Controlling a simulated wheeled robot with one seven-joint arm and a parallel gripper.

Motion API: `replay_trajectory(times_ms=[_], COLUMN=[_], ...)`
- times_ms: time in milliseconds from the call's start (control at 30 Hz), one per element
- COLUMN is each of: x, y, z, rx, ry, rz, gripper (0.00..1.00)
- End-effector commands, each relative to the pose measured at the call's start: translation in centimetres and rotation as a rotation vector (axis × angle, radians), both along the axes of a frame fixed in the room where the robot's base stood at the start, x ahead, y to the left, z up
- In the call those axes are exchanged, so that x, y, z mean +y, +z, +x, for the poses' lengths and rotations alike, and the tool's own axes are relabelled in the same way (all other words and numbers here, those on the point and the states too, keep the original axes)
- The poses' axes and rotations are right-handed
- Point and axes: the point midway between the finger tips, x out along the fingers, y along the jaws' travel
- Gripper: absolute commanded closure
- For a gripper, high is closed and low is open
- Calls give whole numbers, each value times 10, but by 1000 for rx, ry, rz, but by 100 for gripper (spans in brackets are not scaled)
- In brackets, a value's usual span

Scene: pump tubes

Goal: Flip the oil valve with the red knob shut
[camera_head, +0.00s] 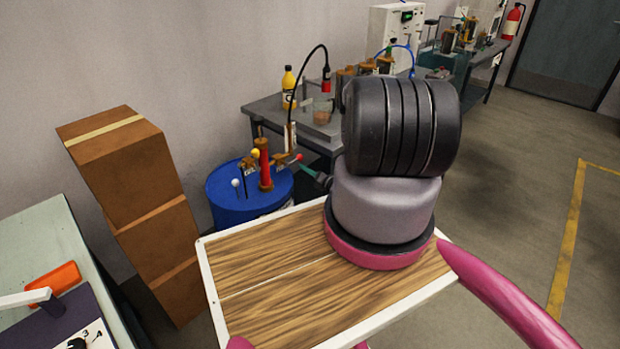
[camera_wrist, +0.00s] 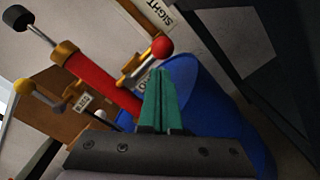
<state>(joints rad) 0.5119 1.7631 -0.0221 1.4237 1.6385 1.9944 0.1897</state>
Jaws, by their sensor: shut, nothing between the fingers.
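The red knob (camera_head: 299,157) sits on the end of a short lever beside the red pump tube (camera_head: 265,165), on the blue drum (camera_head: 222,207). In the wrist view the red knob (camera_wrist: 162,46) is just beyond the fingertips, its lever running down left to a brass valve (camera_wrist: 130,78). My gripper (camera_head: 318,178) has teal fingers and is to the right of the knob. In the wrist view my gripper (camera_wrist: 154,72) is shut and empty, and appears apart from the knob. A tag by the valve is partly hidden by the fingers.
Yellow (camera_head: 255,153) and white (camera_head: 235,183) knobs stand on other levers left of the red one. A workbench (camera_head: 262,108) with bottle and hose is behind the drum. Cardboard boxes (camera_head: 130,180) are stacked at left. A "SIGHT" tag (camera_wrist: 158,12) is near the red knob.

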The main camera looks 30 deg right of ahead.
Motion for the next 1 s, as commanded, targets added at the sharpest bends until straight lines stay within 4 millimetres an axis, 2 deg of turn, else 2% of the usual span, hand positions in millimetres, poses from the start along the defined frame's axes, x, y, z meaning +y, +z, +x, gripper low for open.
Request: replay_trajectory(times_ms=[200, 1000], x=[-3, -4], y=[5, 10], z=[10, 10], rx=[0, -25], ry=[0, 0], rz=[0, -71], gripper=[100, 100])
